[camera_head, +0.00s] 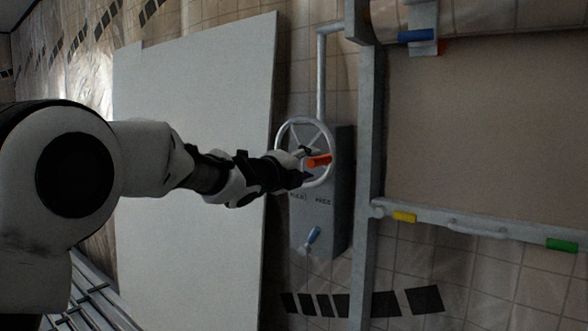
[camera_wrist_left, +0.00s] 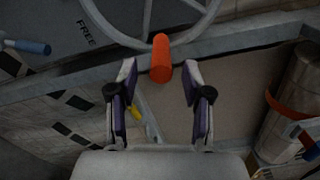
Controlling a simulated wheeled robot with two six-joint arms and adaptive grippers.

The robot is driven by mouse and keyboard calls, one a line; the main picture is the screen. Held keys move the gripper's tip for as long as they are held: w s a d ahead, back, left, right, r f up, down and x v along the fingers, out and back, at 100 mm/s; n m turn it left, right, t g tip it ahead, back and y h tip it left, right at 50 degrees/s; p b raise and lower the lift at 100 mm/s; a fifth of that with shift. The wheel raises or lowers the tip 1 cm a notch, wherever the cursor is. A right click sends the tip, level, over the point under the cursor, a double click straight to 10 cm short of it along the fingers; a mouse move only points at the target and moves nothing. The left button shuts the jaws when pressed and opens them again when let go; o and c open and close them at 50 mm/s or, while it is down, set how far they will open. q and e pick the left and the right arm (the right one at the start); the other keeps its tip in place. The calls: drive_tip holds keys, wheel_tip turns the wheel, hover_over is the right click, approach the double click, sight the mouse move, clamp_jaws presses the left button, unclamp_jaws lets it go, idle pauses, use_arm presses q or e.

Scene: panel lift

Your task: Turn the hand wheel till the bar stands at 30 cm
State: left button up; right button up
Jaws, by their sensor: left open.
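The hand wheel (camera_head: 281,135) is a grey spoked ring on the front of a grey box (camera_head: 340,208). An orange handle (camera_head: 319,161) sticks out from the wheel's rim. My left gripper (camera_head: 303,153) is at the wheel, close to the handle. In the left wrist view my left gripper (camera_wrist_left: 161,88) is open, and the orange handle (camera_wrist_left: 161,60) stands between and just beyond its two fingers. Contact with the fingers cannot be told. A grey bar (camera_head: 480,228) with yellow and green marks runs across the right side. My right gripper is not in view.
A blue-tipped lever (camera_head: 313,236) sits low on the box, near the printed word FREE. A large pale panel (camera_head: 200,120) stands behind my left arm. A grey upright post (camera_head: 369,130) stands right of the box. A blue-gripped part (camera_head: 416,36) is at the top right.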

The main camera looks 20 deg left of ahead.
use_arm(q)
drive_tip(key=v, duration=0.7)
drive_tip(key=shift+s, duration=0.15)
